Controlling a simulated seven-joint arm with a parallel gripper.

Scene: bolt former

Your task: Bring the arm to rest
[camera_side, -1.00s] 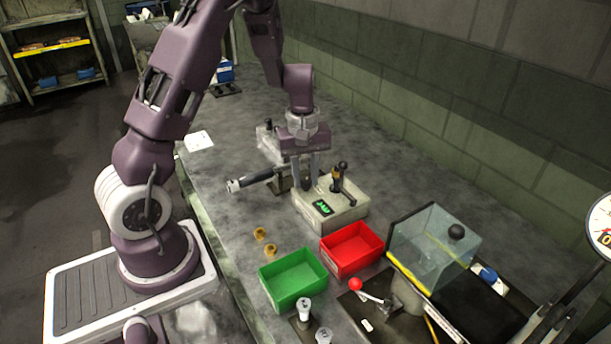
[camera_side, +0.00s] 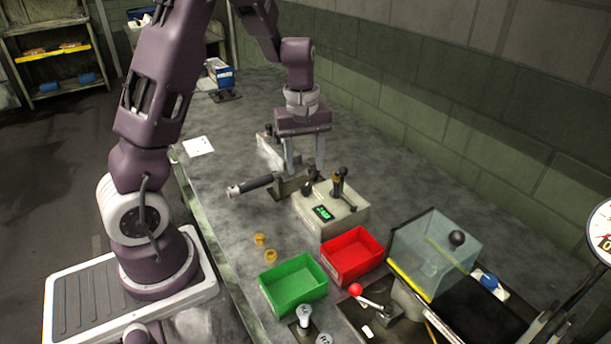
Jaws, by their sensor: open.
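My gripper (camera_side: 305,172) points down with its two fingers apart, open and empty. It is above the bench behind the pale device with a green display (camera_side: 331,207) and a black lever. The fingertips overlap the dark bracket of a black cylindrical tool (camera_side: 252,185) in the picture. I cannot tell how high they are above it. My arm arches over the bench from its base at the left.
A green bin (camera_side: 293,284) and a red bin (camera_side: 352,255) stand in front. Two brass pieces (camera_side: 265,247) lie on the bench. A clear guard box (camera_side: 434,252) and a red-knobbed lever (camera_side: 356,289) are at the right. A block wall runs behind.

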